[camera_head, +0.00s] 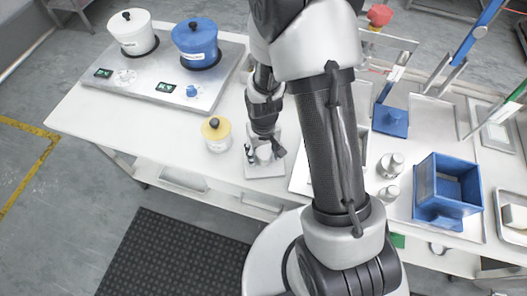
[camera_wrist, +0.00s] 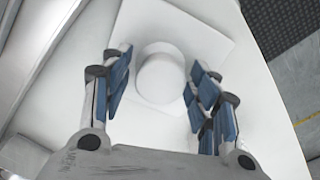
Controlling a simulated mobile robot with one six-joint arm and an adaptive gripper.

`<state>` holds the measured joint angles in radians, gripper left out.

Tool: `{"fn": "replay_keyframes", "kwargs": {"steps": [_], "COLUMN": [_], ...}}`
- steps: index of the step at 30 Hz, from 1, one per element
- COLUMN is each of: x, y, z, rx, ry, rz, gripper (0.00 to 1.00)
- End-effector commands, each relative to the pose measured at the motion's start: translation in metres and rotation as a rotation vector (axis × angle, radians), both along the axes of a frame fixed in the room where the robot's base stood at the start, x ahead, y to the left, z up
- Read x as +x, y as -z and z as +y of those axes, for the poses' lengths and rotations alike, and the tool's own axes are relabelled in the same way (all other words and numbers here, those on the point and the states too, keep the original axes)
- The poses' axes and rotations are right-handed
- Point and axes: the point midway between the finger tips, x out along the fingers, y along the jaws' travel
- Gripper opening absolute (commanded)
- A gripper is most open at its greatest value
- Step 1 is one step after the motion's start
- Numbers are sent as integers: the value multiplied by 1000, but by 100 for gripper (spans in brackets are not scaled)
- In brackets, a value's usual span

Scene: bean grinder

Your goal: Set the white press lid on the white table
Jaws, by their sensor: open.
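A white cylinder with a rounded top, which looks like the white press lid (camera_wrist: 160,80), stands on a flat white square plate (camera_wrist: 195,25) in the wrist view. My gripper (camera_wrist: 158,85) is open, with its blue-padded fingers on either side of the cylinder and gaps between. In the head view my gripper (camera_head: 267,143) is low over the same plate (camera_head: 262,170), beside small pale parts (camera_head: 264,154). My fingers partly hide these parts. The white table (camera_head: 160,135) extends around the plate.
A burner unit (camera_head: 125,75) carries a white pot (camera_head: 134,31) and a blue pot (camera_head: 196,42). Metal weights (camera_head: 391,165) and a blue bin (camera_head: 447,185) are at the right. Table space left of the yellow pot is free.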

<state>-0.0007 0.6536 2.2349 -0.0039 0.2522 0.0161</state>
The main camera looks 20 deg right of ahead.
Motion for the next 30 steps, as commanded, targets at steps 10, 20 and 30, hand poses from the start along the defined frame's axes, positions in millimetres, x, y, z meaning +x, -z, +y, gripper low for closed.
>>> {"fn": "replay_keyframes", "kwargs": {"steps": [10,20,30], "x": [1,0,-3], "y": [-48,-110,-169], "z": [0,0,0], "rx": [0,0,0], "ry": [0,0,-1], "rz": [-5,-2,-57], "gripper": [55,55,55]}}
